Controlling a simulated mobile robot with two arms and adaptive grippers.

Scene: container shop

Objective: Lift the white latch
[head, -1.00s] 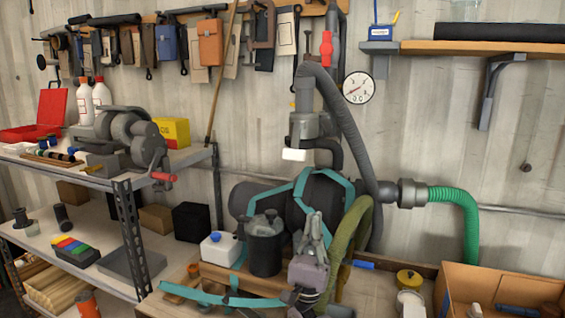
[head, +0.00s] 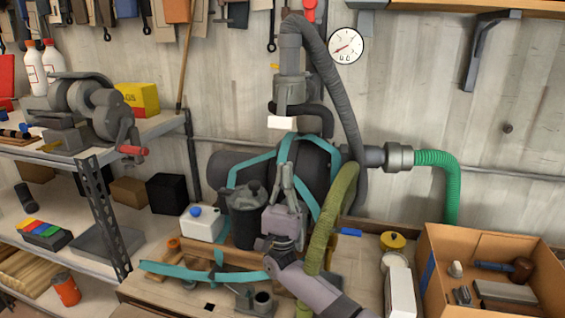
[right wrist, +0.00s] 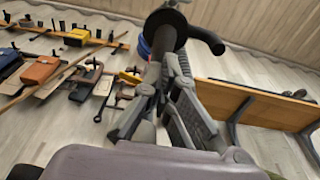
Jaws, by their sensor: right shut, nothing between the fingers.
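The white latch (head: 281,122) is a small white block at the lower end of a grey pipe fitting (head: 291,92) on the wall, in the head view. A dark curved handle is beside it. My right gripper (head: 286,168) points up, a little below the latch and apart from it in the picture. Its fingers are together and hold nothing. In the right wrist view my right gripper (right wrist: 172,62) points toward a dark round fitting (right wrist: 166,30); I cannot make out the white latch there. My left gripper is not in view.
Behind my gripper are a dark tank (head: 305,165) with teal straps and a black canister (head: 247,215). An olive hose (head: 333,215) runs close on the right. A grey hose (head: 342,100) arches above. A cardboard box (head: 430,270) stands at lower right.

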